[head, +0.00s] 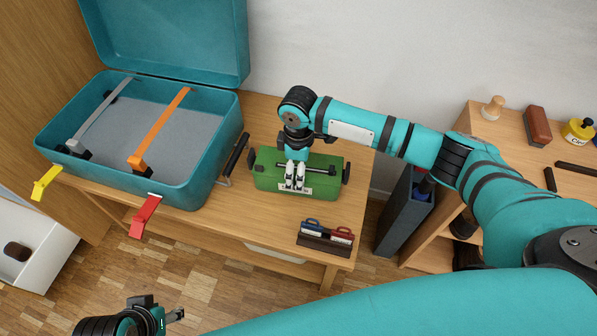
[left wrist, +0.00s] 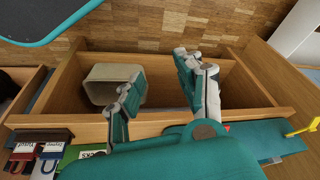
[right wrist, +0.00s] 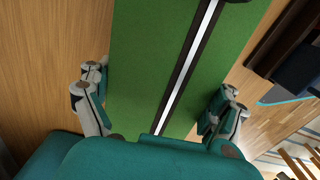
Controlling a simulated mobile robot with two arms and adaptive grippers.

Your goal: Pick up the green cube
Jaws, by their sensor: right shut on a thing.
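I see no plain green cube; the green thing is a green box (head: 265,180) with dark end handles and a dark bar along its top, on the wooden table. My right gripper (head: 295,182) reaches down to it and is shut on it. In the right wrist view the fingers (right wrist: 155,105) sit on both sides of the green box (right wrist: 140,60), which has a white-and-black stripe. My left gripper (head: 160,316) is low at the bottom edge of the head view.
An open teal case (head: 185,190) with orange and grey straps stands left of the box. A rack of small red and blue items (head: 325,238) is at the table's front right edge. A side shelf (head: 520,130) stands right.

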